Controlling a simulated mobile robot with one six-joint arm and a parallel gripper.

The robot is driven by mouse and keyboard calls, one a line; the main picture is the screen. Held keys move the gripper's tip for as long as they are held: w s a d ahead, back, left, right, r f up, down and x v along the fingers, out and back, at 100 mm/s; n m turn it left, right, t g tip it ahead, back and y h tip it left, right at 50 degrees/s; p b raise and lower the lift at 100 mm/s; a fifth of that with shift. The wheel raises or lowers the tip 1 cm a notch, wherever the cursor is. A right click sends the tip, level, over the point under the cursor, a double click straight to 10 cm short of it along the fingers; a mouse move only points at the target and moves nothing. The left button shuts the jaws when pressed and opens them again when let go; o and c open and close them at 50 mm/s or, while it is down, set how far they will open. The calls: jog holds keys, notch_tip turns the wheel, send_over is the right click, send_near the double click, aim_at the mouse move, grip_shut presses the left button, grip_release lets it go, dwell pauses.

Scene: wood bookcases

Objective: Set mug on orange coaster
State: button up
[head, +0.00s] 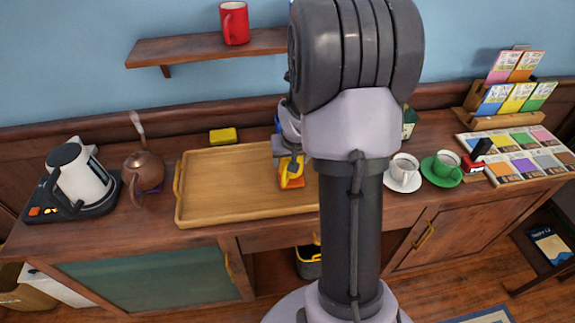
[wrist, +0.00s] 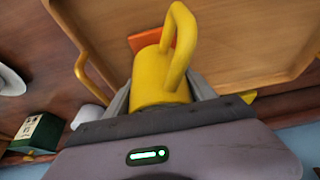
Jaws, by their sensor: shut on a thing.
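My gripper (head: 287,158) is shut on a yellow mug (wrist: 158,78), with a finger on each side of its body in the wrist view. The mug (head: 291,165) is over the right part of the wooden tray in the head view. The orange coaster (head: 292,182) lies on the tray right at the mug's base. In the wrist view a strip of the coaster (wrist: 143,39) shows behind the mug, which hides the rest. I cannot tell whether the mug touches the coaster.
The wooden tray (head: 225,187) is otherwise bare. A teapot (head: 143,172) and kettle (head: 82,178) stand left, a yellow block (head: 223,136) behind. A red mug (head: 234,23) is on the shelf (head: 200,47).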

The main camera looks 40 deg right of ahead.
jog(key=shift+f+b, duration=0.5)
jog(key=shift+f, duration=0.95)
jog(key=o, duration=1.7)
jog(key=shift+r+p, duration=0.3)
jog(key=shift+p, duration=0.05)
jog(key=p+v, duration=0.5)
jog(key=v, duration=0.7)
jog(key=s+a+r+t+y, duration=0.1)
jog(key=a+r, duration=0.3)
jog(key=a, duration=0.3)
jog(key=s+a+r, duration=0.1)
jog(key=a+r, duration=0.4)
jog(key=a, duration=0.2)
jog(key=s+a+r+y, duration=0.1)
jog(key=s+a, duration=0.3)
jog(key=s+a+r+n+y, duration=0.1)
jog(key=s+a+r, duration=0.1)
jog(key=s+a, duration=0.2)
jog(key=s+a+r+n+y, duration=0.1)
jog(key=s+a, duration=0.3)
jog(key=a, duration=0.2)
jog(key=shift+s+a+r+t, duration=0.1)
jog(key=shift+a+r+t, duration=0.1)
jog(key=shift+r+t, duration=0.15)
